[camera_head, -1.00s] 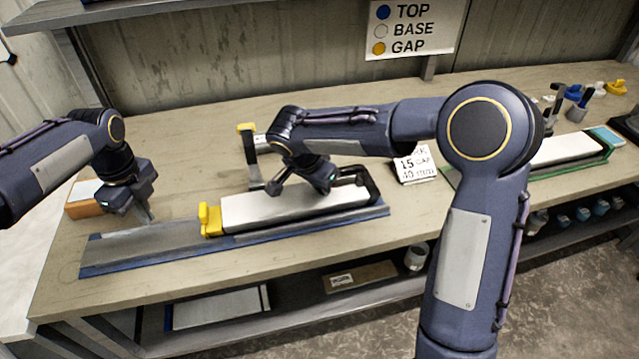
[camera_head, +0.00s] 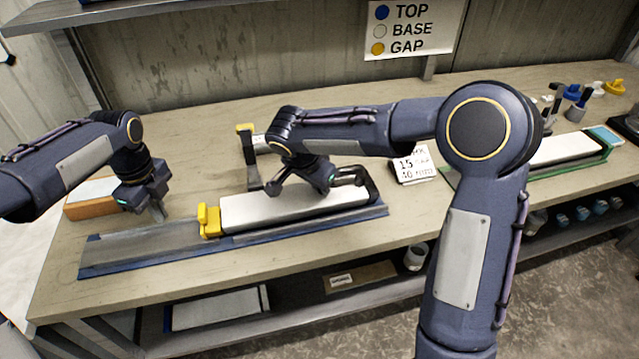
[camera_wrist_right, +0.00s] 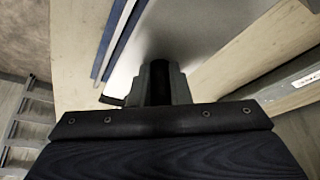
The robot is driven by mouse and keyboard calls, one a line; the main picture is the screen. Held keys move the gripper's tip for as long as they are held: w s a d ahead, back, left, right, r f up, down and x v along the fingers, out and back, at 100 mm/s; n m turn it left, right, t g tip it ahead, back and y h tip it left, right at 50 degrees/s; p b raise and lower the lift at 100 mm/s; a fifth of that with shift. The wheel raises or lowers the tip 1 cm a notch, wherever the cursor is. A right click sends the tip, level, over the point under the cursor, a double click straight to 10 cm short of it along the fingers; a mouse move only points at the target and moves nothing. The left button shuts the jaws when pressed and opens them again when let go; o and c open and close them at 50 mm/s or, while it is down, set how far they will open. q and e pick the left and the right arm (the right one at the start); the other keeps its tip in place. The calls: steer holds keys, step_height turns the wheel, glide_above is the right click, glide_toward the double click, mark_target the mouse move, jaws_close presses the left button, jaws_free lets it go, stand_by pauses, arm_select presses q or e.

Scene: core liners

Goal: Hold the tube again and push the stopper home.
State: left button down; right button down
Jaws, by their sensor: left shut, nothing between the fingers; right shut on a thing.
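The white tube (camera_head: 300,205) lies in a long grey rack with blue edges (camera_head: 130,250) on the bench. A yellow stopper (camera_head: 208,220) is at the tube's left end; whether it is fully seated cannot be told. My right gripper (camera_head: 275,188) is on the tube from above, shut on it; in the right wrist view the fingers (camera_wrist_right: 160,85) meet a pale surface. My left gripper (camera_head: 158,214) is shut and empty, above the rack's bare left part, left of the stopper and apart from it.
Another tube (camera_head: 565,150) lies in a green rack at the right. The rack's left part is bare.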

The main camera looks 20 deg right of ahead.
arm_select(q)
glide_above(172, 241)
steer(key=w, duration=0.1)
steer(key=shift+w+f, duration=0.2)
steer(key=shift+f, duration=1.9)
steer(key=shift+f, duration=0.95)
steer(key=shift+s, duration=0.2)
steer(key=shift+s, duration=0.55)
